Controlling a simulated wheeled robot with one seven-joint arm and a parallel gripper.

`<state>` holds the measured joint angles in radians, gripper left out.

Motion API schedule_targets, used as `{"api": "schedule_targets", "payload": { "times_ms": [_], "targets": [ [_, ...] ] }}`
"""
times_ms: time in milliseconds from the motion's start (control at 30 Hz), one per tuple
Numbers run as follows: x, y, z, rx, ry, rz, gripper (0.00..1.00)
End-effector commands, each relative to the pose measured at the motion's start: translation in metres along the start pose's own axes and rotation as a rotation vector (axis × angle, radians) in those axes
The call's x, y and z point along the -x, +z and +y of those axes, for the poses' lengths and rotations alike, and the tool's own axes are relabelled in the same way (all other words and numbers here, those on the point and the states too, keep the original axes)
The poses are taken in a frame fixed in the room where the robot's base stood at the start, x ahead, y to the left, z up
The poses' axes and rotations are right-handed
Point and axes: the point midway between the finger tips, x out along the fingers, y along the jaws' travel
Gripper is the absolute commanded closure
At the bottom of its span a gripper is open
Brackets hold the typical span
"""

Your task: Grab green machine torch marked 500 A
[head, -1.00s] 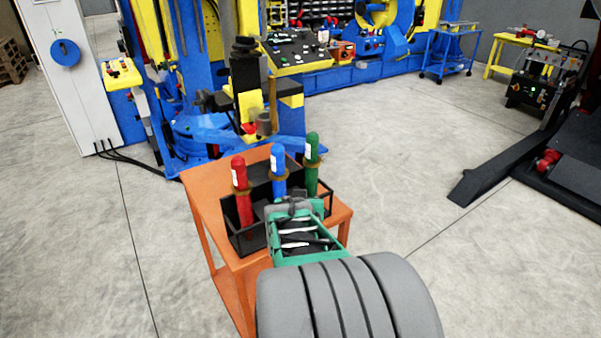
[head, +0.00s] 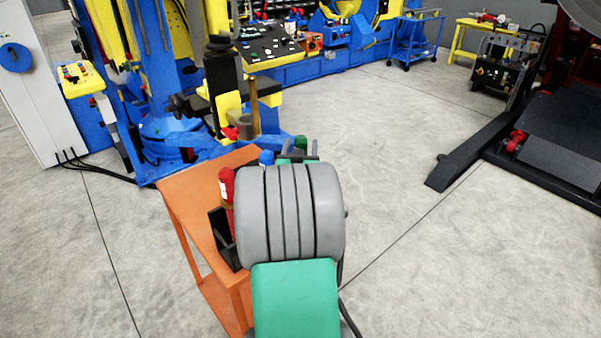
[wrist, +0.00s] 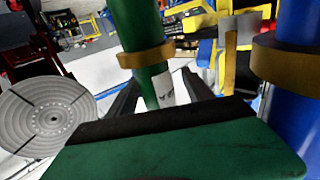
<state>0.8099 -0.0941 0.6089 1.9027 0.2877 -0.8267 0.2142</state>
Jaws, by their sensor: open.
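The green torch (wrist: 140,30) stands upright in the wrist view, with a brass-coloured ring and a white label whose marking I cannot read. My gripper (wrist: 160,95) is open, its dark fingers on either side of the green torch's lower part; I cannot tell whether they touch it. In the head view only the top of the green torch (head: 300,142) shows, beyond my gripper (head: 299,157). The blue torch (wrist: 297,90) is close on the right in the wrist view; its top (head: 266,157) shows in the head view. The red torch (head: 227,185) is left of my arm.
The black holder (head: 221,235) is mostly hidden behind my arm, on the orange cart (head: 190,190). The blue and yellow positioner (head: 160,90) stands close behind the cart. Open floor (head: 390,130) lies to the right.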

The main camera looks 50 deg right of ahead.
Motion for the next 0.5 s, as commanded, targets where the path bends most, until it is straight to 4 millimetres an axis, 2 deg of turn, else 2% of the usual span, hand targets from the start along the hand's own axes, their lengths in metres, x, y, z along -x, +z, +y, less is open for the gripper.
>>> {"api": "schedule_targets", "payload": {
  "times_ms": [100, 267, 500],
  "targets": [
    [-0.0084, 0.0004, 0.0015, 0.000, 0.002, -0.002, 0.40],
    [-0.0085, 0.0009, 0.0020, 0.000, 0.003, -0.001, 0.40],
    [-0.0085, 0.0008, 0.0027, 0.000, 0.004, -0.001, 0.58]
  ]
}}
